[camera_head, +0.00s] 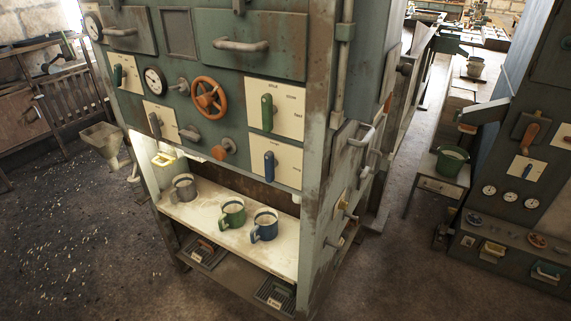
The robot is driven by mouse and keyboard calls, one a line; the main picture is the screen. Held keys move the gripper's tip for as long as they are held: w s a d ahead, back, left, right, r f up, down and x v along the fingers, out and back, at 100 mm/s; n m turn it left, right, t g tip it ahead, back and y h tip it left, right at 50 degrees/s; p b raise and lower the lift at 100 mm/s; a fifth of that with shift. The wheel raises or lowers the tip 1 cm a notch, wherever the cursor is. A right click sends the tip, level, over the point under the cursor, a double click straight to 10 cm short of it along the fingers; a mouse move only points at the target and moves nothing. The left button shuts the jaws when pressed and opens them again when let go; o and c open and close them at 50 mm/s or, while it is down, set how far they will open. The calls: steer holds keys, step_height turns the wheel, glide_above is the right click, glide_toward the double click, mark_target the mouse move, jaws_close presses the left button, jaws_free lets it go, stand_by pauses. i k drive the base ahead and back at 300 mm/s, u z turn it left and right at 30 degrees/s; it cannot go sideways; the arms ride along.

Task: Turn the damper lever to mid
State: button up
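Several levers on cream plates show on the front of the green cabinet; I cannot tell which is the damper lever, as the lettering is too small to read surely. A green lever (267,112) stands about upright on the upper right plate (288,112). A blue lever (269,165) stands about upright on the plate below it. A grey lever (154,124) tilts slightly on the lower left plate. Another green lever (118,75) is at the upper left. My gripper is not in view.
An orange handwheel (209,99), an orange knob (224,148) and a gauge (155,81) sit between the levers. Grey (184,187), green (232,213) and blue (264,225) mugs stand on the shelf below. Another machine with an orange lever (530,133) stands right. Floor (70,240) at left is open.

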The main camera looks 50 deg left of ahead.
mark_target(119, 74)
steer(key=z, duration=0.3)
steer(key=k, duration=0.5)
steer(key=u, duration=1.85)
